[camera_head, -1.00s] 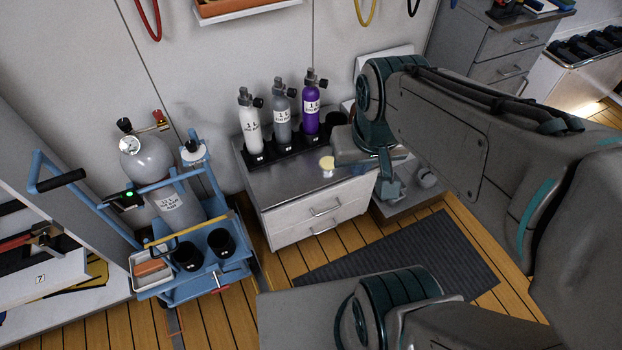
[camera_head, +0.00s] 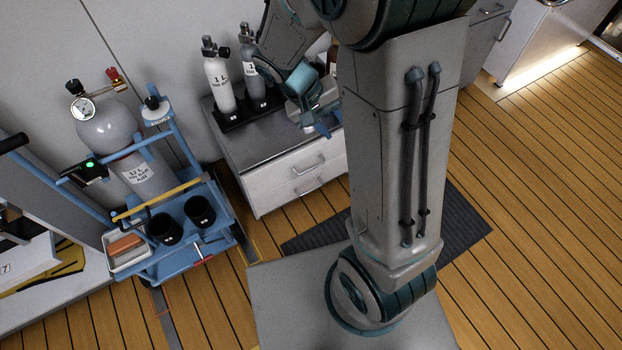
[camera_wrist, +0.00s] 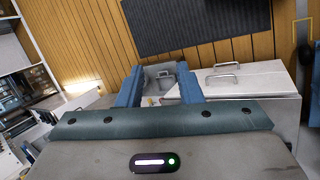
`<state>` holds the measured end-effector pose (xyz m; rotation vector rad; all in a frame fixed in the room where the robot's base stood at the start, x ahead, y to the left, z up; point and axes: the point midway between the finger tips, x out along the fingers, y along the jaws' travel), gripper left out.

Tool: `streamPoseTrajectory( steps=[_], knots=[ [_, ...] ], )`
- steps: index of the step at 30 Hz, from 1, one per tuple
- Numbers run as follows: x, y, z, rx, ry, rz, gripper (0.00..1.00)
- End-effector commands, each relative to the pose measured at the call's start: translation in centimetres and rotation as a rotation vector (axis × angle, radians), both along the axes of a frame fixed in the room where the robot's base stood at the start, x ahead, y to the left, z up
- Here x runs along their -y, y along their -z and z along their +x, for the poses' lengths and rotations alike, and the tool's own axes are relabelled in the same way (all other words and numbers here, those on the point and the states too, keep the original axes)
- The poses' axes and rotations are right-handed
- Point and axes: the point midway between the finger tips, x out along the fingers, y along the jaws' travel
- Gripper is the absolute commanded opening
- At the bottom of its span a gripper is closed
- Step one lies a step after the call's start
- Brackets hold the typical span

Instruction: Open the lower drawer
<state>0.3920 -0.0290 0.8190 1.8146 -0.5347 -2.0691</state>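The white cabinet has two drawers. The lower drawer (camera_head: 290,196) is closed beneath the upper drawer (camera_head: 285,178), which is also closed. Each has a bar handle; the lower handle (camera_head: 308,186) also shows in the wrist view (camera_wrist: 226,65), where the scene appears inverted. My gripper (camera_head: 320,125) is above the cabinet's right end in the head view, apart from both handles. In the wrist view its two blue fingers (camera_wrist: 159,80) are spread with nothing held between them. The handles lie to the right of the fingers there. My arm hides the cabinet's right edge.
Gas bottles stand in a black rack (camera_head: 240,118) on the cabinet top. A blue cart (camera_head: 190,262) with a large cylinder stands to the left. A dark mat (camera_head: 462,222) lies on the wooden floor, which is clear at the right.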

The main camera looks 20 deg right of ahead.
Motion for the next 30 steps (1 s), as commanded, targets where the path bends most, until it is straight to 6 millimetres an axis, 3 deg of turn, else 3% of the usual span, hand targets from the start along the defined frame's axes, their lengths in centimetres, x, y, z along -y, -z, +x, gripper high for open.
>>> streamPoseTrajectory(
  steps=[1,18,30],
  knots=[
    [-0.1,2.7,0.7,-0.021,-0.012,-0.045,0.33],
    [-0.8,23.0,7.9,-0.007,-0.230,-0.553,0.33],
    [-2.7,39.2,10.8,0.141,-0.532,-0.814,0.33]
  ],
)
